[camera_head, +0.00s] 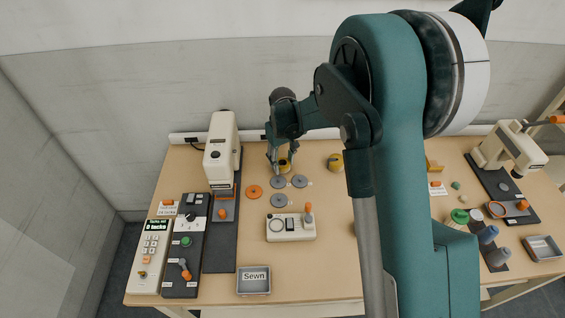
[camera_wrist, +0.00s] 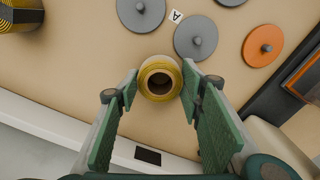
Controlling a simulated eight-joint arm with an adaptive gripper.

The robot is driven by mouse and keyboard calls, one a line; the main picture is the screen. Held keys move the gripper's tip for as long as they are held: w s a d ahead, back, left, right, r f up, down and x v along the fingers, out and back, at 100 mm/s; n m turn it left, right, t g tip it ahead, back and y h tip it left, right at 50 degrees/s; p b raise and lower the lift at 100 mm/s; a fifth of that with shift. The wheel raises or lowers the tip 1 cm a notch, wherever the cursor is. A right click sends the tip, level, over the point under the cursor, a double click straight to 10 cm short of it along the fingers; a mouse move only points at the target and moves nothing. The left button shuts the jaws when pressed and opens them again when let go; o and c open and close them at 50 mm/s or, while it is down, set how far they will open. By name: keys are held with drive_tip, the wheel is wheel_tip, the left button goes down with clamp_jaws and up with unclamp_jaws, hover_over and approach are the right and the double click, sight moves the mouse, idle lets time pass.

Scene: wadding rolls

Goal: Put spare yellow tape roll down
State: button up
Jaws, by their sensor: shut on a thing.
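My gripper (camera_head: 281,160) is shut on a yellow tape roll (camera_wrist: 160,80) with a pale core and a dark centre hole. The roll shows between the two green fingers in the wrist view (camera_wrist: 160,85), near their tips. In the head view the roll (camera_head: 284,164) is low at the back of the table, just behind the grey discs; I cannot tell whether it touches the table. A second yellow and dark roll (camera_head: 335,161) stands to the right; it also shows at the wrist view's upper left corner (camera_wrist: 20,14).
Grey pegged discs (camera_head: 278,182) (camera_wrist: 195,37) and an orange one (camera_head: 254,191) (camera_wrist: 262,46) lie close by. A small "A" tag (camera_wrist: 176,15) lies between discs. A cream machine (camera_head: 221,150) stands to the left. A "Sewn" tray (camera_head: 254,281) is at the front. My arm hides the table's right-centre.

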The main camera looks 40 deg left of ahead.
sight(283, 163)
drive_tip(key=shift+f, duration=0.2)
drive_tip(key=o, duration=0.8)
drive_tip(key=shift+r, duration=0.15)
wheel_tip(283, 163, up, 12)
drive_tip(key=shift+r+p, duration=0.1)
drive_tip(key=shift+p, duration=0.45)
idle(0.5)
drive_tip(key=shift+d, duration=0.1)
idle(0.3)
